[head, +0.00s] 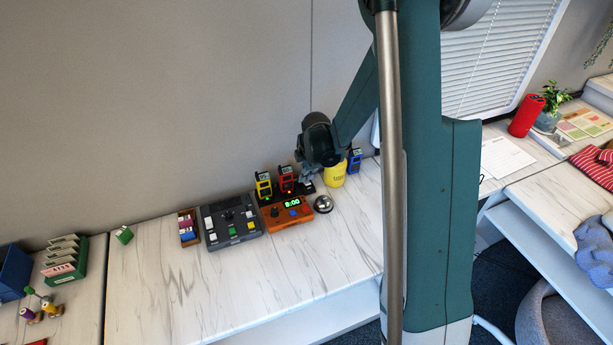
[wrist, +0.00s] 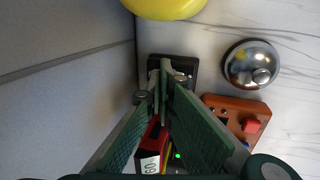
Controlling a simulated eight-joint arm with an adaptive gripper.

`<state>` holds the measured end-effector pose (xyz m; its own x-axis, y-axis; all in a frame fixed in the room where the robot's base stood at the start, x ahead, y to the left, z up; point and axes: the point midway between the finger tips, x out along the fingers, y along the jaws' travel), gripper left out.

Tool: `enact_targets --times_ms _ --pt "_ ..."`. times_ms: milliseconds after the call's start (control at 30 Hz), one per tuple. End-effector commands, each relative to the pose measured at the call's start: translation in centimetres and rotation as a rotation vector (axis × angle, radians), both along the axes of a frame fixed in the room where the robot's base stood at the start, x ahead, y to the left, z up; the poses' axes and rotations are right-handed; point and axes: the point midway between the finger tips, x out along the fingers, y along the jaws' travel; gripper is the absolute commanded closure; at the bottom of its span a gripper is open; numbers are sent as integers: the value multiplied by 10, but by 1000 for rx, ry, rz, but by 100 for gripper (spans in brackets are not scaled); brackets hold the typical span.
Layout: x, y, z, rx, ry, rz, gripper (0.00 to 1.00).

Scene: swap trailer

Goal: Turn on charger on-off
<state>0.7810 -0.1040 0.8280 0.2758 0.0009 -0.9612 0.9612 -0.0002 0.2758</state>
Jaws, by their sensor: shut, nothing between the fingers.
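The charger is a black base against the wall, holding a yellow radio (head: 263,185) and a red radio (head: 287,178). In the wrist view the bare end of the black base (wrist: 186,66) shows beside my fingertips, and the red radio (wrist: 151,147) stands partly behind my fingers. My gripper (head: 306,181) is shut and empty, pointing down over the right end of the charger. In the wrist view my gripper (wrist: 165,75) covers part of that end. I cannot make out the on-off switch or whether the fingertips touch the base. A green light (wrist: 178,155) shows near the red radio.
An orange clock device (head: 287,214) stands in front of the charger, with a silver bell (head: 323,204) to its right. A yellow container (head: 335,175) and a blue radio (head: 354,160) stand right of my gripper. A grey button panel (head: 230,222) is left. The front counter is clear.

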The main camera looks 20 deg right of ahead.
Motion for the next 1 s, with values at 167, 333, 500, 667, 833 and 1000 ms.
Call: enact_targets --times_ms 167,333,500,667,833,1000 --pt "6 0 -4 -1 99 1 100" --pt "8 0 -6 0 138 0 100" --pt "9 0 -6 0 136 0 100" --pt "10 0 -6 0 135 0 100" --pt "9 0 -7 0 134 0 100" --pt "4 0 -7 0 135 0 100"
